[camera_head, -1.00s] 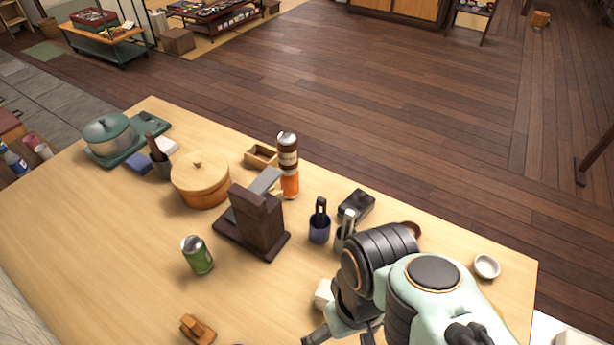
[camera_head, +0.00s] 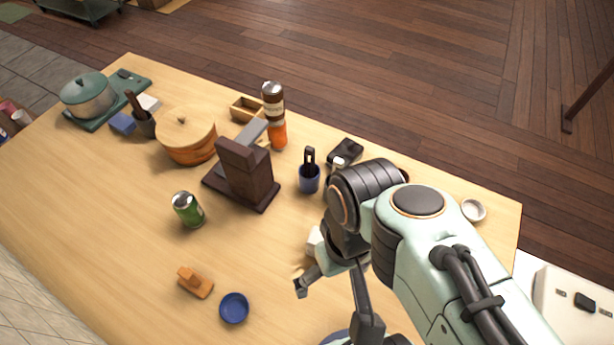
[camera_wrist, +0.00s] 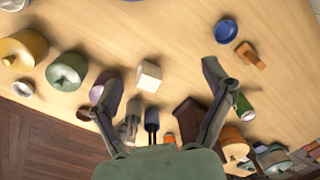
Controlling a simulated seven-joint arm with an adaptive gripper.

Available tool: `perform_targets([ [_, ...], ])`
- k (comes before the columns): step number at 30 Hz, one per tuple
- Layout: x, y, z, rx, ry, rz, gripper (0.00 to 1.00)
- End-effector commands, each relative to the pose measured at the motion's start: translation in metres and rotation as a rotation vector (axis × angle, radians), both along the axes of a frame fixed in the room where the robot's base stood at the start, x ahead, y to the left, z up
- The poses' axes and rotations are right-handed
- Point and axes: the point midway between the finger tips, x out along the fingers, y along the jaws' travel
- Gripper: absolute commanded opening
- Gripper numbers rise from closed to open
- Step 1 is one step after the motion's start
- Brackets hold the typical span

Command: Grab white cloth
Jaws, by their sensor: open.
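A small white block-like thing (camera_head: 315,240) is on the table, partly hidden behind my gripper in the head view. In the wrist view this white block (camera_wrist: 149,76) lies between my spread fingers, apart from both; I cannot tell whether it is cloth. Another white, flat, folded-looking thing (camera_head: 148,102) lies at the far left of the table, beside a blue one (camera_head: 122,122) and away from my gripper. My gripper (camera_wrist: 158,80) is open and empty, pointing down over the table.
A blue bowl (camera_head: 234,307) and an orange-brown wooden piece (camera_head: 196,282) lie at the front. The table between the can and my gripper is clear.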

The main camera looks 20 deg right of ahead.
Motion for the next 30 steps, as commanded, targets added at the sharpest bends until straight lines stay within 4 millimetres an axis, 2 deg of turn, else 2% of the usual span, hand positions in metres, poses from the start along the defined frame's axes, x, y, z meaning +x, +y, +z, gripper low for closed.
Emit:
perform_targets([
  [9, 0.0, 0.0, 0.0, 0.0, 0.0, 0.0, 0.81],
  [10, 0.0, 0.0, 0.0, 0.0, 0.0, 0.0, 0.9],
  [11, 0.0, 0.0, 0.0, 0.0, 0.0, 0.0, 0.91],
  [22, 0.002, 0.0, 0.0, 0.001, -0.01, -0.032, 0.91],
  [26, 0.03, 0.001, 0.005, 0.019, -0.136, -0.177, 0.91],
  [30, 0.084, -0.005, 0.003, 0.058, -0.25, -0.41, 0.91],
])
